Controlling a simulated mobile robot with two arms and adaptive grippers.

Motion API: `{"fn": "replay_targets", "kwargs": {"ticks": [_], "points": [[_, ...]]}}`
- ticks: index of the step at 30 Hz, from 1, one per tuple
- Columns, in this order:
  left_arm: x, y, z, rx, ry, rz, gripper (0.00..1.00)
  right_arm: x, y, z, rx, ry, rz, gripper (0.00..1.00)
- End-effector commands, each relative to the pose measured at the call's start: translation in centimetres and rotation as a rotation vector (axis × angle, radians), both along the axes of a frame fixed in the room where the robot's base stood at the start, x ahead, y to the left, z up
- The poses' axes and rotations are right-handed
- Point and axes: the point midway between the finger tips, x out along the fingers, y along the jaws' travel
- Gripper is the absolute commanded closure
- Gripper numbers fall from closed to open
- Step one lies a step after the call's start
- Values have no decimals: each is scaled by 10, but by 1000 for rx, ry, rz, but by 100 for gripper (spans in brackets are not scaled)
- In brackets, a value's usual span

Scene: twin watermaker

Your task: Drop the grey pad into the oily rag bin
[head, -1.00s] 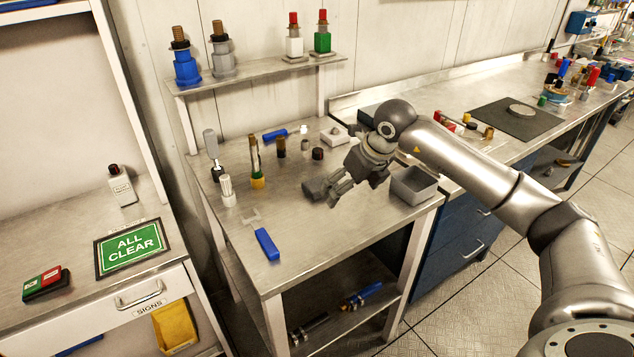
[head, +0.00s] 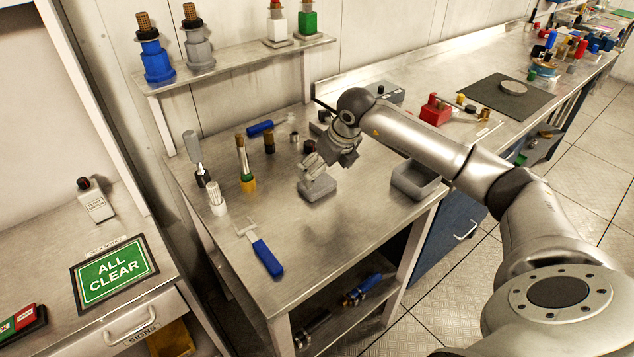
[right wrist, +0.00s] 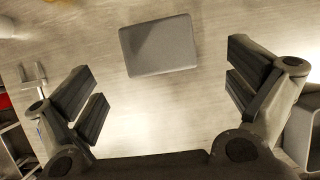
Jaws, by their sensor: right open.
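The grey pad (head: 318,188) is a small flat block lying on the steel bench. In the right wrist view the pad (right wrist: 158,45) lies whole on the bench, ahead of and between the spread fingers. My right gripper (head: 314,170) is open, close to the pad and partly covering it in the head view; its two fingers also show in the right wrist view (right wrist: 165,74). My left gripper is out of view.
A blue-handled scraper (head: 266,258) lies at the bench front. A glass tube on a yellow base (head: 246,175) and a white ribbed piece (head: 217,198) stand left of the pad. The bench front is mostly clear.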

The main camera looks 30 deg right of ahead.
Motion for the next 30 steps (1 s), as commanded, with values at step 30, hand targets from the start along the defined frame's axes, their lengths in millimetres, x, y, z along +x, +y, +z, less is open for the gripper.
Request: {"fn": "replay_targets", "kwargs": {"ticks": [30], "points": [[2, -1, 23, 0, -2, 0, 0, 20, 4, -54, 0, -1, 1, 27]]}}
